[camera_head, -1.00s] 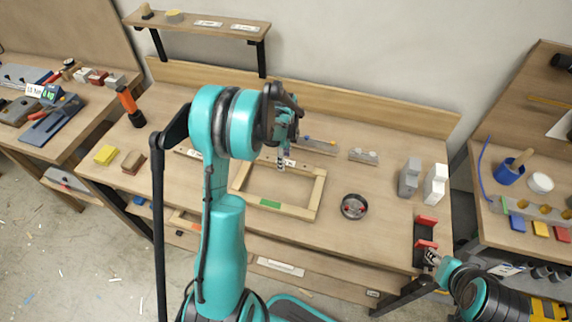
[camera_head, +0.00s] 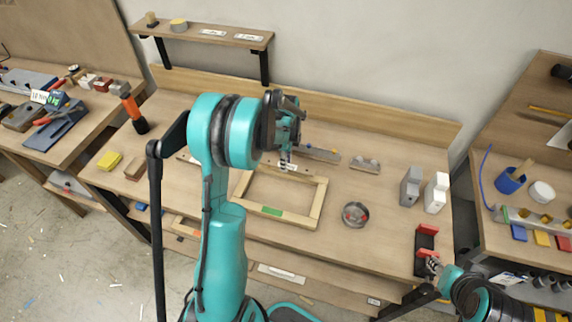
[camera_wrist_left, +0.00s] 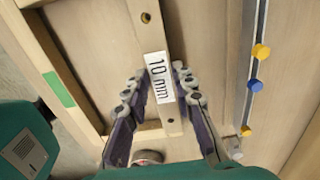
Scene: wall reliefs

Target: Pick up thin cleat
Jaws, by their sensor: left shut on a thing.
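The thin cleat (camera_wrist_left: 148,22) is a narrow pale wooden strip with a hole and a white "10 mm" label. My left gripper (camera_wrist_left: 158,83) is shut on it, with one finger on each side of the label in the left wrist view. In the head view my left gripper (camera_head: 286,158) is over the bench, behind the wooden frame, and the arm hides much of the strip. The strip's labelled part (camera_head: 289,167) shows just below the fingers. I cannot tell whether the strip is off the bench. My right gripper (camera_head: 433,264) is at the bench's right front, beside a black and red fixture.
A wooden frame (camera_head: 322,204) with a green patch lies in front of the left gripper. A metal rail (camera_head: 318,153) lies close behind. A round dish (camera_head: 355,215), grey and white blocks (camera_head: 436,193) and the black and red fixture (camera_head: 425,240) stand to the right.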

